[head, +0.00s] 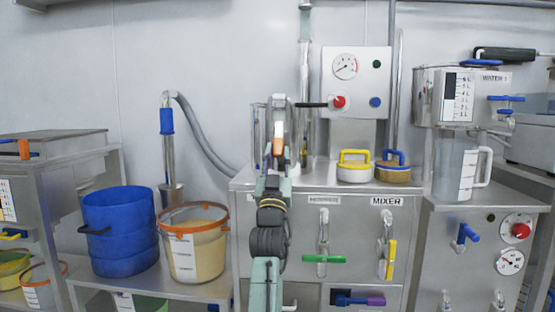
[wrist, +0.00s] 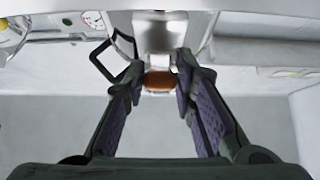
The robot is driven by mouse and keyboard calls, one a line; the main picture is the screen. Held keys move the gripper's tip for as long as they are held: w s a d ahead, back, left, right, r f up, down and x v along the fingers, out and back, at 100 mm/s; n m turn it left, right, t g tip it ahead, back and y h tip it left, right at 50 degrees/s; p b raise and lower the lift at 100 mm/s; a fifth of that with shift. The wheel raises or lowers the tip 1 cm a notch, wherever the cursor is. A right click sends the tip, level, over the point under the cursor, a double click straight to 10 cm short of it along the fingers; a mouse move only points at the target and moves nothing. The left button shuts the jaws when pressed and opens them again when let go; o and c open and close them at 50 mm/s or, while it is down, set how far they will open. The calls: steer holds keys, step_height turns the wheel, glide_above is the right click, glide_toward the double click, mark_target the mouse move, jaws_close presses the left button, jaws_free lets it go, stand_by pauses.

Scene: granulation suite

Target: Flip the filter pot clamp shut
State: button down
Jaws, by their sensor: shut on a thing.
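My gripper (head: 278,133) is in the middle of the head view, in front of the bench, with my arm below it. In the wrist view my gripper (wrist: 161,72) has its two fingers on either side of an orange-brown clamp tip (wrist: 160,81) and is shut on it. Beyond the tip is a shiny steel body (wrist: 160,35), which looks like the filter pot, with a black loop handle (wrist: 103,60) at its left. In the head view my arm hides most of the pot, and the clamp's angle cannot be told.
The mixer cabinet (head: 345,222) has green and yellow valve handles. Yellow-lidded (head: 354,166) and blue-lidded (head: 393,168) pots stand on it at right. A blue bucket (head: 119,230) and an orange-rimmed bucket (head: 194,245) stand at left. A jug (head: 456,168) stands at right.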

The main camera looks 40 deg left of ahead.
steer(key=shift+r, duration=0.1)
steer(key=c, duration=1.3)
jaws_free()
steer(key=v, duration=0.7)
steer(key=shift+s+f, duration=0.15)
steer(key=shift+f, duration=0.05)
